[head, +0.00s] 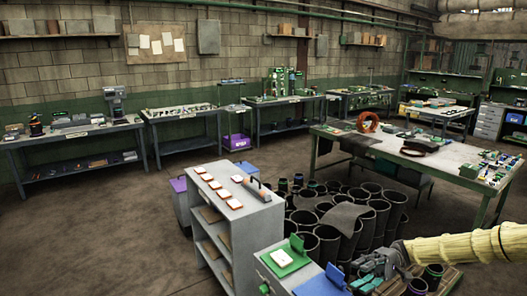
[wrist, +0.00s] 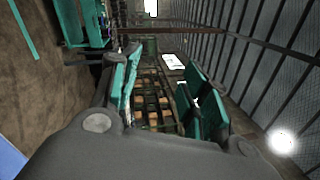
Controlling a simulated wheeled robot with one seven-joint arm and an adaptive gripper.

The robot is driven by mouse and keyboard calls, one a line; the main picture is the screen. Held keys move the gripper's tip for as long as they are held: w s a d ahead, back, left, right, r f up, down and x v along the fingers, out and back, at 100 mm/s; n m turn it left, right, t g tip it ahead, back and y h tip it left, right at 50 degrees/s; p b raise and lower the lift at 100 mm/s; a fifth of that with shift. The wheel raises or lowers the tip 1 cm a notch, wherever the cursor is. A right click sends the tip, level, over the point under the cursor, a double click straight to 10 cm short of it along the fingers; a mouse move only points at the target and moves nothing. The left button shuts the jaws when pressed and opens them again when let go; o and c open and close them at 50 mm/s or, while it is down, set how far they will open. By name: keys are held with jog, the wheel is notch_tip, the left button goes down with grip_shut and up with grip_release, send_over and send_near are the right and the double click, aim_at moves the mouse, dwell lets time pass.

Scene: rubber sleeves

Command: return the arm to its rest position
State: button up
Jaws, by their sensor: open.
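My arm, in a pale yellow sleeve (head: 455,250), reaches in from the lower right of the head view. My gripper (head: 367,270) is at its end, in front of the black cylinders and close to the blue bin. In the wrist view my gripper (wrist: 160,88) has its two teal-padded fingers spread apart with nothing between them. The scene beyond the fingers appears turned on its side. Whether the gripper touches anything below it is hard to tell in the head view.
Black open cylinders (head: 328,240) crowd the floor behind the gripper. A grey shelf unit (head: 250,222) with small orange-edged pieces stands left of them. A green bin (head: 290,262) and blue bin (head: 322,284) are at the front. A worktable (head: 455,160) stands at right. The left floor is clear.

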jog(key=a+f+m+t+h, duration=0.1)
jog(key=a+f+m, duration=0.1)
jog(key=a+f, duration=0.55)
jog(key=s+a+f+m+t+h, duration=0.1)
jog(key=s+a+f+m+h, duration=0.15)
jog(key=s+a+f, duration=0.4)
jog(key=s+a+f+m+t+h, duration=0.1)
jog(key=s+a+f+h, duration=0.3)
jog(key=s+f, duration=0.6)
jog(key=s+d+f+t+h, duration=0.3)
jog(key=s+f+h, duration=0.1)
jog(key=s+f, duration=0.65)
jog(key=s+d+n+t+h, duration=0.2)
jog(key=s+d+t+h, duration=0.3)
jog(key=s+d, duration=0.4)
notch_tip(320, 180, down, 21)
jog(key=w+d+b, duration=0.1)
jog(key=b, duration=2.1)
